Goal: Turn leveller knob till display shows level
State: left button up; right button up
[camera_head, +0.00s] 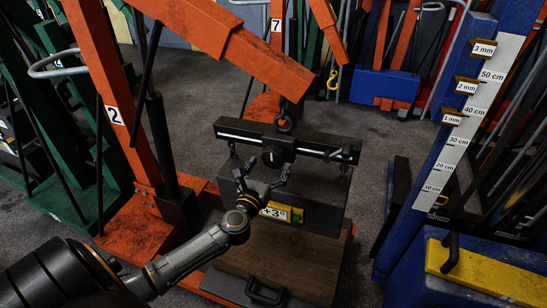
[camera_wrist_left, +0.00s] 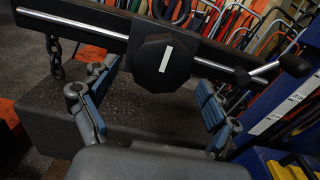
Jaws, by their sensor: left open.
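The leveller knob (camera_head: 274,157) is black with a white line, mounted mid-beam on the black leveller bar (camera_head: 318,150). In the left wrist view the knob (camera_wrist_left: 163,62) looks many-sided, and its white line leans slightly right of upright. The yellow display (camera_head: 280,212) on the hanging block reads "+3°", its first part partly behind my arm. My left gripper (camera_head: 262,178) is open at the knob, its fingers either side and below it. The left wrist view shows its blue-padded fingers (camera_wrist_left: 155,95) apart, with no clear contact on the knob. My right gripper is not in view.
The bar hangs from an orange crane (camera_head: 226,47) and carries a dark block (camera_head: 325,213) on chains. A blue post (camera_head: 455,130) with a centimetre scale stands right, beside a blue and yellow case (camera_head: 485,272). A wooden box (camera_head: 280,262) is below the block.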

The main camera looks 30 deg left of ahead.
aim_at(272, 162)
pick_arm(q)
jog(key=shift+x, duration=1.8)
jog(key=c, duration=1.2)
